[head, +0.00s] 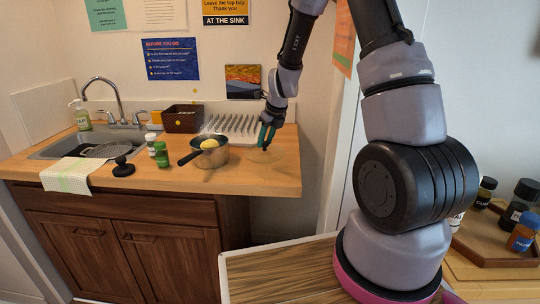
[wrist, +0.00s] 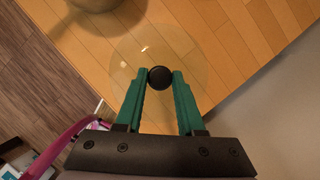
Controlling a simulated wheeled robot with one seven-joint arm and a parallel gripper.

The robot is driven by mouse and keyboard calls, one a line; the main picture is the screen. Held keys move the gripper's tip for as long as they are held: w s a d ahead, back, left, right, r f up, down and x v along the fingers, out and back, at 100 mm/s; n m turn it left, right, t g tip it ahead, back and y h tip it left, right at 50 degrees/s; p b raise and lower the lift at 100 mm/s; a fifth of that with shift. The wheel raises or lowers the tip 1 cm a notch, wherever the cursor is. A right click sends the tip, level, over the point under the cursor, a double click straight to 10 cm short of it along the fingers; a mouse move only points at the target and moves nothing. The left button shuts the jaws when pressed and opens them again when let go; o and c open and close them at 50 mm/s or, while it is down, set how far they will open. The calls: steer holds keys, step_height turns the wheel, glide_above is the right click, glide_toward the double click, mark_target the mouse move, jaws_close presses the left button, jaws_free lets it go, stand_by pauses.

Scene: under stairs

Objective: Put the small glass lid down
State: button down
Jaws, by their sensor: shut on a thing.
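The small glass lid (wrist: 185,48) is a clear round disc with a black knob (wrist: 159,77), seen in the wrist view. My gripper (wrist: 159,80) has its green fingers closed on the knob from both sides. The lid lies over the wooden counter (wrist: 240,45), its lower part partly hidden by the fingers. In the head view my gripper (head: 266,138) is low over the right end of the counter (head: 250,178), right of the pot. The glass is too faint there to tell whether it touches the wood.
A dish rack (head: 232,125) is behind. Green (head: 162,155) and white (head: 151,144) bottles, a black knobbed object (head: 123,167) and the sink (head: 75,146) are further left. The counter's front right is clear.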

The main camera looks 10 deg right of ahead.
mark_target(267, 146)
steer(key=shift+a+f, duration=0.1)
steer(key=shift+f, duration=2.25)
steer(key=shift+f, duration=0.1)
steer(key=c, duration=0.5)
jaws_free()
steer(key=s+d+r+n, duration=0.1)
steer(key=s+r+n, duration=0.3)
steer(key=r, duration=0.5)
steer(key=s+d+r+n+t, duration=0.1)
steer(key=s+r+n, duration=0.25)
steer(key=r, duration=0.45)
steer(key=s+d+r+n, duration=0.1)
steer(key=s+r+n, duration=0.35)
steer(key=r, duration=0.45)
steer(key=s+r+n, duration=0.3)
steer(key=s+n, duration=0.2)
steer(key=s+d+r+n+t, duration=0.1)
steer(key=s+r+n, duration=0.1)
steer(key=s+n, duration=0.2)
steer(key=s+d+r+n+t, duration=0.1)
steer(key=s+r+n, duration=0.2)
steer(key=s+n, duration=0.2)
steer(key=shift+s+d+r+n, duration=0.15)
steer(key=shift+s+r, duration=0.05)
steer(key=shift+s, duration=0.65)
steer(key=shift+s+d+r+n, duration=0.1)
steer(key=shift+s+r+n, duration=0.05)
steer(key=shift+s, duration=0.7)
